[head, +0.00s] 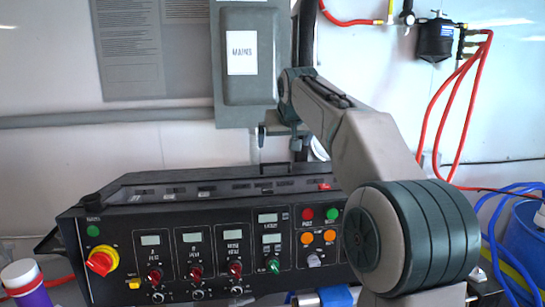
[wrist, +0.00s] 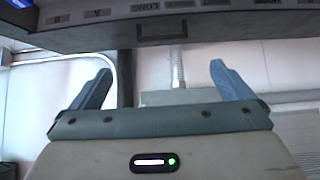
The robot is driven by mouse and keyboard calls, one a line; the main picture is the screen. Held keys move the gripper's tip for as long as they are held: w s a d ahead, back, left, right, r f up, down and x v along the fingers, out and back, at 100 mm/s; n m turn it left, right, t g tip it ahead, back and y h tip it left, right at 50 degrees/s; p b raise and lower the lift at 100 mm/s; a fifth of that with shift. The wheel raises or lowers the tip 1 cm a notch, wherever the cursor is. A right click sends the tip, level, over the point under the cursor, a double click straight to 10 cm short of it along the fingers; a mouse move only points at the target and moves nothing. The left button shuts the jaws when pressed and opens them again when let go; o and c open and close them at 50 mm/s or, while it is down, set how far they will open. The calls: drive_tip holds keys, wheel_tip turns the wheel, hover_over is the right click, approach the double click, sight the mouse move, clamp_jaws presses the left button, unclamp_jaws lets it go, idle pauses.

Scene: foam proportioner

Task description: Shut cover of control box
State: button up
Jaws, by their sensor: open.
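The control box (head: 200,245) is a wide black console below the wall, with a front panel of knobs, buttons and small displays. Its dark top part, which looks like the cover (head: 225,177), carries a row of small labels and a black handle (head: 275,168) at its far edge. I cannot tell how far the cover stands open. My gripper (head: 279,140) is open and empty above the handle, apart from it. In the wrist view, my gripper (wrist: 160,72) shows two blue fingers spread wide. The cover edge (wrist: 240,12) and handle (wrist: 165,30) appear upside down beyond them.
A grey MAINS box (head: 249,85) hangs on the wall close behind my gripper. A grey pipe (head: 110,116) runs along the wall to its left. Red hoses (head: 455,110) hang at right, with a blue barrel (head: 525,240) below. A bottle (head: 25,283) stands front left.

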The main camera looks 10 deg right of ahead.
drive_tip(key=p, duration=0.4)
hover_over(276, 175)
drive_tip(key=f, duration=0.9)
drive_tip(key=shift+w+d+f, duration=0.1)
drive_tip(key=shift+w+f, duration=0.1)
drive_tip(key=c, duration=1.1)
drive_tip(key=s+r+b, duration=0.2)
drive_tip(key=s+b, duration=0.8)
drive_tip(key=s, duration=0.6)
drive_tip(key=shift+r, duration=0.4)
drive_tip(key=shift+s, duration=0.1)
